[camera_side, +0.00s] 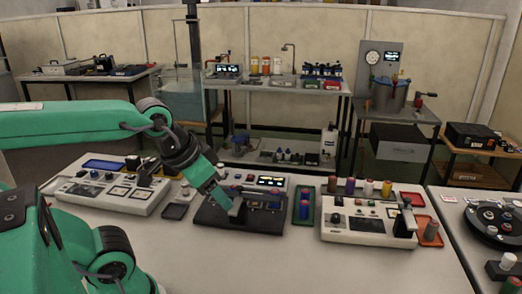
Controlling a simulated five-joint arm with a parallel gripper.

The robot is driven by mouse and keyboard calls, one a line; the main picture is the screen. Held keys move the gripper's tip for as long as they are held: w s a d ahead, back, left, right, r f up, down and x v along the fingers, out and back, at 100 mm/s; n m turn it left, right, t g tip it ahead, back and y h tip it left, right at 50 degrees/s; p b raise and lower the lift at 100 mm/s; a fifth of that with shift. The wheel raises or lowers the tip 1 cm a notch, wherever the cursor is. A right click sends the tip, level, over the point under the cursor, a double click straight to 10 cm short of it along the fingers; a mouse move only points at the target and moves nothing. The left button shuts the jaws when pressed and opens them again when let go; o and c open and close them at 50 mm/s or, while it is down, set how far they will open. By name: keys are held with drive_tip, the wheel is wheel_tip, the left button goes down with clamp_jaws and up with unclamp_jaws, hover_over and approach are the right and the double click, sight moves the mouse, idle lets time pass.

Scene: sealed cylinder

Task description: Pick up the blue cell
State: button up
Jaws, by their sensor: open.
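A blue cell (304,209) stands upright in a narrow green tray (296,222), right of the middle of the side view. Its top looks reddish or purple. My gripper (236,212) is to the left of the blue cell, low over a dark flat fixture (212,217), and apart from the cell. The jaws are open and small in this view. I cannot tell whether they touch the fixture.
A white device (345,232) with several coloured cells along its back stands to the right. Another white device (95,196) is at the left. The front of the table (300,268) is clear.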

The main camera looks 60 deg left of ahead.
drive_tip(key=shift+w+r, duration=0.1)
drive_tip(key=w+a+r+g, duration=0.1)
drive_tip(key=w+a+r, duration=0.15)
drive_tip(key=w, duration=0.75)
drive_tip(key=m+g, duration=0.2)
drive_tip(key=g, duration=0.3)
hover_over(306, 189)
wheel_tip(306, 189, down, 18)
drive_tip(key=shift+s+d+f, duration=0.1)
drive_tip(key=shift+d, duration=0.05)
drive_tip(key=shift+f, duration=0.25)
drive_tip(key=shift+f, duration=0.1)
drive_tip(key=shift+f, duration=1.2)
drive_tip(key=shift+f, duration=0.1)
